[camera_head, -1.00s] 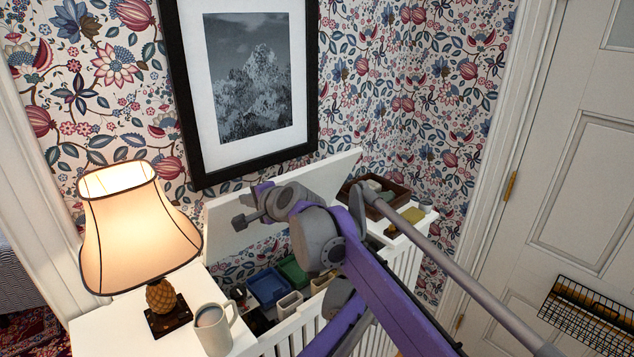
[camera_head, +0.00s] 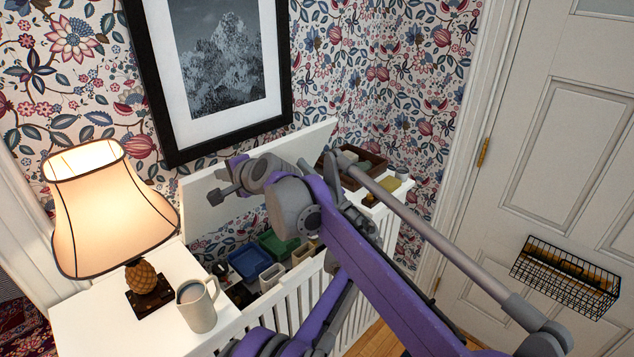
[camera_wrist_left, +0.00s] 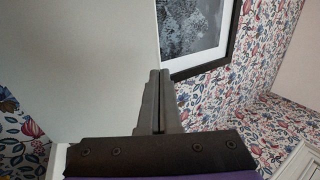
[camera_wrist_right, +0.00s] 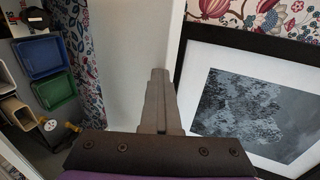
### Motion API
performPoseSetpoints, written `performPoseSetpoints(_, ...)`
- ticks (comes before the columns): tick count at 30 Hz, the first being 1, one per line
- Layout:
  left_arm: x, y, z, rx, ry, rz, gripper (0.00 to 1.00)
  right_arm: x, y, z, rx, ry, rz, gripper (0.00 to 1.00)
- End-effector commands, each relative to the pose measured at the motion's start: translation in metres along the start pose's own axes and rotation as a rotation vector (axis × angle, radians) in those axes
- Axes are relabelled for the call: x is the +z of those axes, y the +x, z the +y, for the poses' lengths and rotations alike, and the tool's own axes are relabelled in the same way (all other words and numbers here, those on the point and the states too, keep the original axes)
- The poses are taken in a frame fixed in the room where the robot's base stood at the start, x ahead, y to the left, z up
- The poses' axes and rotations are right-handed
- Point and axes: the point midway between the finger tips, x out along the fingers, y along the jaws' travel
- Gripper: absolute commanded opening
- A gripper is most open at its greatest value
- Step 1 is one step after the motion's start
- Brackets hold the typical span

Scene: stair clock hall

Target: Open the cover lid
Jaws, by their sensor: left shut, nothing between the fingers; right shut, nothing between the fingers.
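The white cover lid (camera_head: 197,207) stands raised on its long edge in front of the papered wall, above the open white cabinet (camera_head: 281,304). My right gripper (camera_head: 216,197) is shut and empty at the lid's left part. In the right wrist view its fingers (camera_wrist_right: 158,78) lie over the pale lid panel (camera_wrist_right: 130,60). My left gripper (camera_head: 304,166) is shut and empty near the lid's right part, partly hidden by my arms. In the left wrist view its fingers (camera_wrist_left: 160,78) overlap the lid's edge (camera_wrist_left: 110,60). I cannot tell whether either gripper touches the lid.
A lit lamp (camera_head: 110,215) and a grey-white mug (camera_head: 197,306) stand on the left top. A brown tray (camera_head: 372,165) sits on the right top. Blue (camera_head: 249,262) and green (camera_head: 279,247) bins lie inside the cabinet. A framed picture (camera_head: 222,50) hangs behind.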

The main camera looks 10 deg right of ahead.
Motion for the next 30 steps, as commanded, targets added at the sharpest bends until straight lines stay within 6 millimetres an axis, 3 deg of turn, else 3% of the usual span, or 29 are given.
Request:
performPoseSetpoints(3, 0.0, 0.024, 0.001, 0.001, 0.002, -0.001, 0.0, -0.002, 0.001, 0.002, 0.001, -0.001, 0.003, 0.0)
performPoseSetpoints(9, 0.0, 0.048, 0.001, 0.001, 0.001, 0.001, 0.0, -0.002, 0.001, 0.002, 0.001, -0.001, 0.003, 0.0)
performPoseSetpoints(25, 0.0, 0.057, 0.001, 0.005, 0.001, 0.001, 0.0, -0.002, 0.001, 0.002, 0.001, -0.001, 0.002, 0.0)
performPoseSetpoints(30, 0.0, 0.071, -0.001, 0.042, 0.001, 0.0, 0.0, -0.002, 0.001, 0.002, 0.001, -0.001, 0.002, 0.0)
